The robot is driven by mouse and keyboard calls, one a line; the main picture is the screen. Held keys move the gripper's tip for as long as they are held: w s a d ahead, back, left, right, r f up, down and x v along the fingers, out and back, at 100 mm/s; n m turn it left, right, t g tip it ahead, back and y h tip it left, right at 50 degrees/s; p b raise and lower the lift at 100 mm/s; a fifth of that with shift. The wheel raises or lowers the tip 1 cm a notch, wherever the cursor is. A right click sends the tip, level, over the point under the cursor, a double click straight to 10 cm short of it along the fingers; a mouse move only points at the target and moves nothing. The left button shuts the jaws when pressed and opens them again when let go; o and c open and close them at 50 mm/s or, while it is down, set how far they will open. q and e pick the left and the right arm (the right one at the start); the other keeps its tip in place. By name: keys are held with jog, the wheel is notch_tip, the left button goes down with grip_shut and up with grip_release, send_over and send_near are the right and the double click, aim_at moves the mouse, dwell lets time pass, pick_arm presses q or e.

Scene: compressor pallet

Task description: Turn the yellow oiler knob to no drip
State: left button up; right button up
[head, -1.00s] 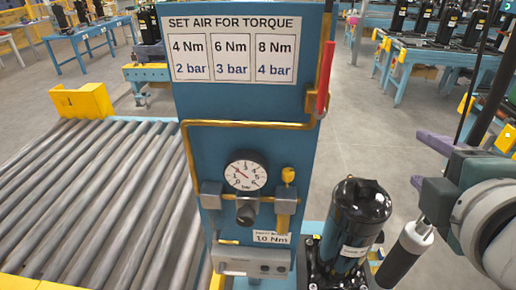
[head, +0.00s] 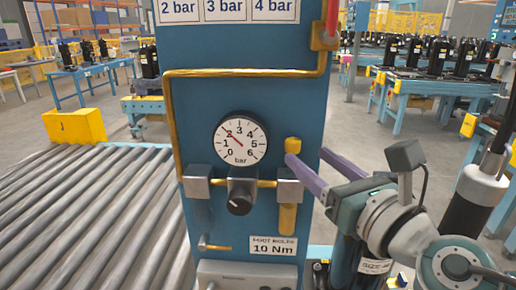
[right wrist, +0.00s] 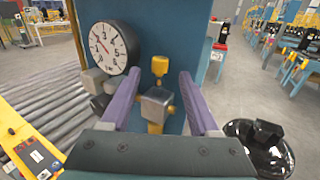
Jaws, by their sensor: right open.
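The yellow oiler knob (head: 292,145) stands upright on top of the oiler's grey block (head: 290,185) at the right of the blue panel, with a yellow bowl (head: 287,218) below. My right gripper (head: 306,156) is open, its purple fingers reaching in from the right, close to the knob. In the right wrist view the knob (right wrist: 160,66) shows between and a little beyond the two fingertips (right wrist: 158,74), with no finger visibly touching it. Any drip marking is too small to read. My left gripper is not in view.
A round gauge (head: 241,138) with its needle near 2 and a black regulator knob (head: 240,196) sit left of the oiler. A brass pipe (head: 240,73) runs above. A black compressor (right wrist: 260,148) stands right of the gripper. A roller conveyor (head: 80,215) lies left.

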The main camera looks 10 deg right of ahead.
aim_at(297, 147)
jog(key=shift+w+a+b, duration=0.15)
jog(key=shift+w+a, duration=0.05)
jog(key=shift+w, duration=0.85)
jog(key=shift+w+a+b, duration=0.15)
jog(key=shift+w+a, duration=0.05)
jog(key=shift+w, duration=0.85)
jog(key=shift+c, duration=0.4)
grip_shut()
